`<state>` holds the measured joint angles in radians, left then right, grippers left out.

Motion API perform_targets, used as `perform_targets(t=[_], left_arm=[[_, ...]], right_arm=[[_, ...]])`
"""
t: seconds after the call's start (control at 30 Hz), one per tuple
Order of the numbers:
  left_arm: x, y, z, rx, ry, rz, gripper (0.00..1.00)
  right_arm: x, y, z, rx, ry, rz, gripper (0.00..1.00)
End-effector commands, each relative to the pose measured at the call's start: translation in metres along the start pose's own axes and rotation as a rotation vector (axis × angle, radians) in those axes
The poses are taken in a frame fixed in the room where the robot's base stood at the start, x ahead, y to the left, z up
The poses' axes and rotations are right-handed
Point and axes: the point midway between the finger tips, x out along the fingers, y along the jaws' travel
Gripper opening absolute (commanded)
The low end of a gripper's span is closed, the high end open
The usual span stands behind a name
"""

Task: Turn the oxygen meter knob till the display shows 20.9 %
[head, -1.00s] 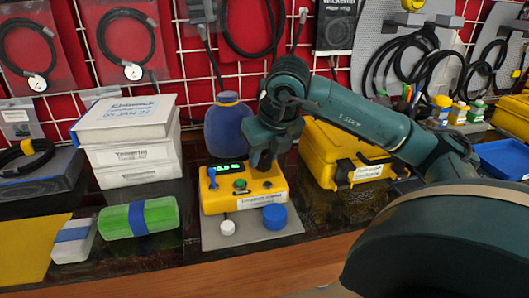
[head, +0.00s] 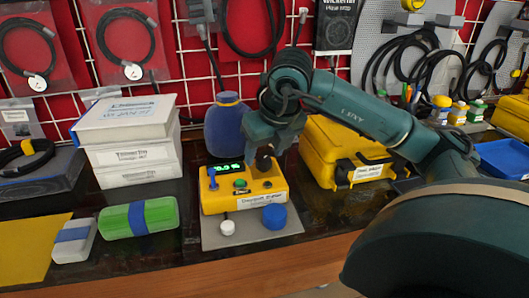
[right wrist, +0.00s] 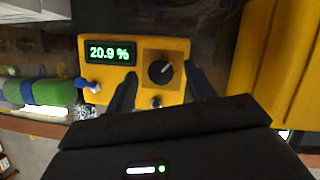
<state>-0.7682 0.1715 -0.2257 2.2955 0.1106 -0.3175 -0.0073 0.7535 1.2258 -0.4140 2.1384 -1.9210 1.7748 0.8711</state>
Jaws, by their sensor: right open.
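The yellow oxygen meter (head: 222,201) stands on a grey mat on the bench. In the right wrist view its display (right wrist: 109,53) reads 20.9 % in green digits. Its black round knob (right wrist: 160,71) has a white pointer mark aimed to the upper right. My right gripper (right wrist: 162,80) is open, one finger on each side of the knob in that view, with visible gaps to it. In the head view the right gripper (head: 262,158) hangs over the right part of the meter, and the knob is hard to make out there. My left gripper is not in view.
A blue bottle (head: 226,125) stands behind the meter. A yellow case (head: 345,150) is close on the right. White boxes (head: 135,150) and a green case (head: 140,217) are on the left. A white cap (head: 227,228) and a blue cap (head: 274,217) lie in front.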

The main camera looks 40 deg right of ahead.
Motion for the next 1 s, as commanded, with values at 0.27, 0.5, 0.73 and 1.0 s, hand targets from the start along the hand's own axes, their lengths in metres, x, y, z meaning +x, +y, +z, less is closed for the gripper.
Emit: perform_targets(t=[0.27,0.5,0.73,1.0], left_arm=[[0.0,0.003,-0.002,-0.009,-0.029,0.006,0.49],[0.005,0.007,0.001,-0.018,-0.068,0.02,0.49],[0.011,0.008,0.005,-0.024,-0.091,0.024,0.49],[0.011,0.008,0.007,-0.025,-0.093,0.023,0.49]], right_arm=[[-0.065,0.0,0.002,0.0,-0.008,0.001,0.54],[-0.108,0.0,0.002,0.0,-0.006,-0.001,0.54],[-0.119,0.0,0.0,0.0,-0.003,-0.001,0.54],[-0.119,0.0,0.0,0.0,-0.002,-0.001,0.54]])
